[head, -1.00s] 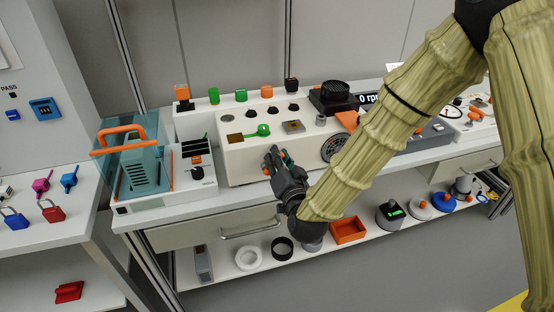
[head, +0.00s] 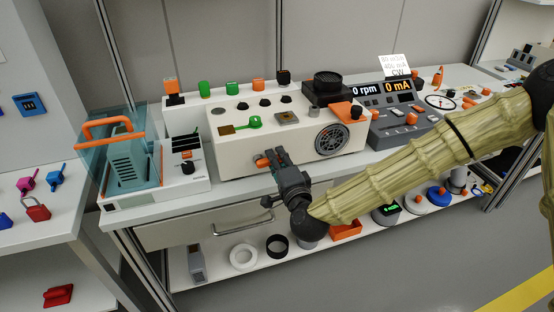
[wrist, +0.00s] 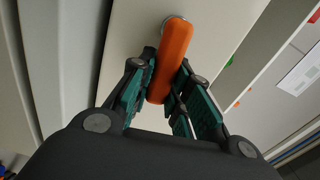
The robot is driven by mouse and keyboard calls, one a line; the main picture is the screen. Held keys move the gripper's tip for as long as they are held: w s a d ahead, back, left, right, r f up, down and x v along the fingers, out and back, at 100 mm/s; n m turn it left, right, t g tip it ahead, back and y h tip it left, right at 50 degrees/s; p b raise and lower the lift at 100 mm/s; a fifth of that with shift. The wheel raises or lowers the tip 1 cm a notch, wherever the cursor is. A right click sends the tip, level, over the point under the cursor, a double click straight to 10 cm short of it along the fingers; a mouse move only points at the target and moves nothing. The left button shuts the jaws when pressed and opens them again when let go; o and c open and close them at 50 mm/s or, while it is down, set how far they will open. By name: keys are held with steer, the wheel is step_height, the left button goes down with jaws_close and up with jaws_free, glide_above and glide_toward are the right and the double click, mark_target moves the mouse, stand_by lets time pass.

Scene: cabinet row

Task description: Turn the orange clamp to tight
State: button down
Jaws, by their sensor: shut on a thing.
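The orange clamp (head: 263,161) is a short bar on the front face of the white box (head: 232,152). In the wrist view the clamp (wrist: 171,57) is a long orange handle joined to a round metal mount at its upper end. My gripper (head: 273,159) is at the clamp from the front right. In the wrist view my gripper (wrist: 162,86) has its green-padded fingers on both sides of the handle's lower part, shut on it. The fingers hide part of the handle. I see no tight or loose marking.
A blue clear-walled case (head: 122,160) with an orange handle stands left on the bench. A grey console (head: 405,125) with displays stands right. A drawer handle (head: 243,223) projects below the bench. The lower shelf holds a white ring (head: 243,256) and a black ring (head: 277,246).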

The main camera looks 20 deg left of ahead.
steer(key=shift+d+f+m, duration=0.1)
steer(key=shift+f+m, duration=0.25)
steer(key=shift+m, duration=0.25)
steer(key=c, duration=1.3)
jaws_free()
steer(key=v, duration=1.2)
